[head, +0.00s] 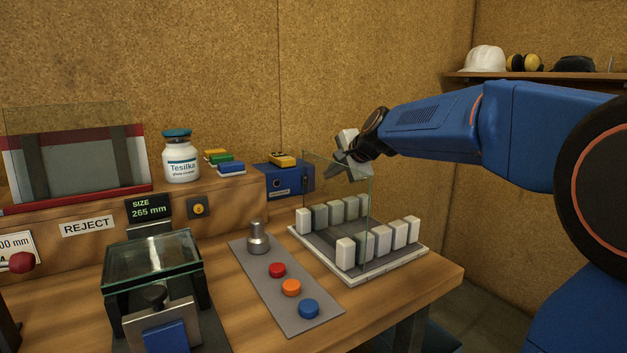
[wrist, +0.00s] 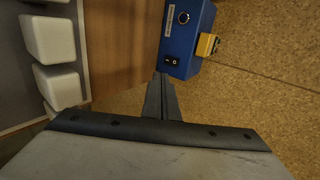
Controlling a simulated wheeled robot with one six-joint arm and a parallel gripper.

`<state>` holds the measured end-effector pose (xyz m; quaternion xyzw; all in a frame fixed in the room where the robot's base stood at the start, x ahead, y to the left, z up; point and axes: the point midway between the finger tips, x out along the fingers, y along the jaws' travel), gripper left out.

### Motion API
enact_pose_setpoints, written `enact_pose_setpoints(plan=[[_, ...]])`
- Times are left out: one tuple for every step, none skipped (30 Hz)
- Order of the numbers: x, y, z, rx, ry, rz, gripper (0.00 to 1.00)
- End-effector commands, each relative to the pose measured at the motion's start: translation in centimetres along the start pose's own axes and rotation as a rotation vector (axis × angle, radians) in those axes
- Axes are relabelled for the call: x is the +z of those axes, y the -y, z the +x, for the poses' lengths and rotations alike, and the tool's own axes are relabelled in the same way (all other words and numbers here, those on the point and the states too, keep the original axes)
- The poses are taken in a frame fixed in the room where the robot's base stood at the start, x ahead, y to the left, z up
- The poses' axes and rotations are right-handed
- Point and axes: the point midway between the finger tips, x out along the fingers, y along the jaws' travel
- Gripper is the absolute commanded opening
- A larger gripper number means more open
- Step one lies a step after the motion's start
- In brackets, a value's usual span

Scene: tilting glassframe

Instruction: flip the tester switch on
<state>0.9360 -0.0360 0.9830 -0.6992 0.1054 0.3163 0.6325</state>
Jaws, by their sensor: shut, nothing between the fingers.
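The tester is a blue box (head: 291,182) at the back of the bench, right of the raised wooden ledge. I cannot tell which way the rocker is tipped. My gripper (head: 338,168) is in the air to the right of the box in the head view. In the wrist view my gripper's fingertips (wrist: 161,78) are shut, empty, and appear just short of the switch; contact cannot be told.
A clear glass pane (head: 346,200) stands upright at the rack (head: 375,277) of white blocks, near my gripper. A yellow-topped item (head: 282,159) sits on the tester. A grey panel with red, orange and blue buttons (head: 308,308) lies left of the rack. Corkboard walls stand behind.

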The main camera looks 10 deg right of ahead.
Motion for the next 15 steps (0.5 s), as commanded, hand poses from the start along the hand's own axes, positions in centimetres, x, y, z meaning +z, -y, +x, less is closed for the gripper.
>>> enact_pose_setpoints(plan=[[0.0,0.0,0.4,0.001,0.001,0.000,0.00],[0.0,-0.1,0.6,0.002,0.001,0.000,0.00],[0.0,-0.1,1.1,0.002,0.001,0.000,0.00],[0.0,-0.1,1.4,0.002,0.001,0.000,0.00],[0.0,-0.1,1.9,0.002,0.001,0.000,0.00],[0.1,-0.1,2.5,0.003,0.001,0.000,0.00],[0.1,-0.1,3.0,0.003,0.002,0.000,0.00],[0.0,-0.1,3.5,0.004,0.002,0.000,0.00],[0.0,-0.1,4.2,0.003,0.001,0.001,0.00],[0.0,-0.1,4.8,0.003,0.001,0.001,0.00],[0.0,-0.1,5.3,0.003,0.002,0.001,0.00],[0.0,-0.1,6.0,0.003,0.002,0.000,0.00],[0.1,-0.1,6.5,0.003,0.002,0.000,0.00],[0.1,-0.1,7.1,0.003,0.001,0.000,0.00],[0.1,-0.1,7.8,0.004,0.002,0.000,0.00]])
